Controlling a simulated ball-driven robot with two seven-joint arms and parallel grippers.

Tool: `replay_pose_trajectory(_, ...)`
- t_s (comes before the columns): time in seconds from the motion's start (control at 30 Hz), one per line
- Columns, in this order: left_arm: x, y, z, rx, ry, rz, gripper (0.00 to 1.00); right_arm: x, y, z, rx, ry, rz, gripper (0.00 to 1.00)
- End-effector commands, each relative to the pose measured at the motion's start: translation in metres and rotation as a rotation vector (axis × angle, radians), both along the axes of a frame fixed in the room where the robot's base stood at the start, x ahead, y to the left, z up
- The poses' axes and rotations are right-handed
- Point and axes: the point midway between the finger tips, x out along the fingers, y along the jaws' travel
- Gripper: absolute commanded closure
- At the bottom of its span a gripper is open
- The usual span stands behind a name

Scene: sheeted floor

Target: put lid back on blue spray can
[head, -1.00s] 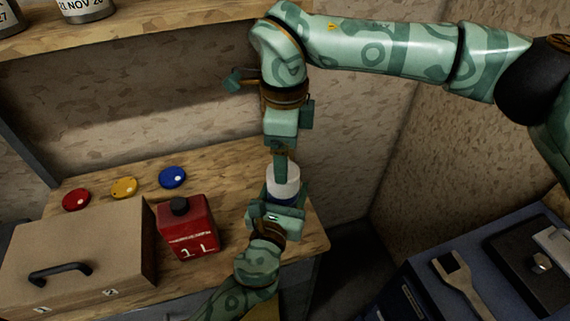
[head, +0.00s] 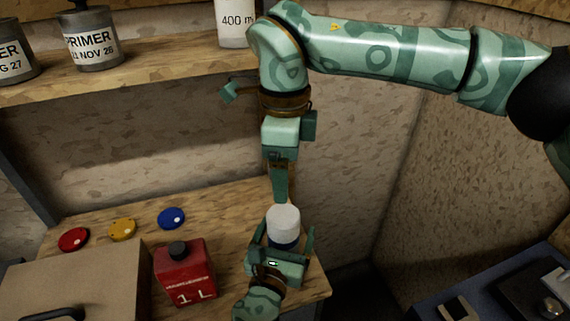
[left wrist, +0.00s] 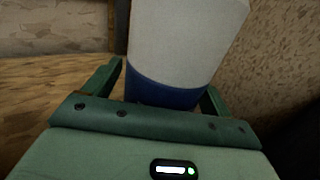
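The blue spray can (head: 283,244) stands upright near the bench's right end, with a white upper part (head: 283,219) that looks like its lid seated on top. In the left wrist view the white part (left wrist: 187,40) sits flush above the blue body (left wrist: 163,93). My left gripper (head: 283,238) has its fingers spread on either side of the can; a small gap shows at the left finger. My right gripper (head: 279,198) points down just above and behind the white top. Its fingers overlap in this view, so their opening is hidden.
A red 1 L container (head: 185,275) and a tan box (head: 75,275) stand to the left. A shelf (head: 150,66) holds tins above. A wall closes the right side.

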Motion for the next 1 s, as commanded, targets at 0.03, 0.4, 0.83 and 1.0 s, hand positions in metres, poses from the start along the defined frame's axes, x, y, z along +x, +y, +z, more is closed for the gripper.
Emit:
replay_pose_trajectory(0.03,0.0,0.0,0.0,0.0,0.0,0.0,0.16,0.0,0.0,0.0,0.0,0.0,0.0,0.18)
replay_pose_trajectory(0.4,-0.042,0.012,0.0,0.001,0.002,-0.001,0.16,-0.001,0.0,0.008,0.0,-0.004,0.0,0.18)
replay_pose_trajectory(0.83,-0.135,0.038,-0.001,0.0,0.003,-0.001,0.16,-0.001,0.0,0.007,0.0,-0.003,0.0,0.18)
replay_pose_trajectory(1.0,-0.152,0.043,-0.001,0.001,0.002,0.0,0.16,-0.001,0.0,0.005,0.0,-0.003,0.0,0.18)
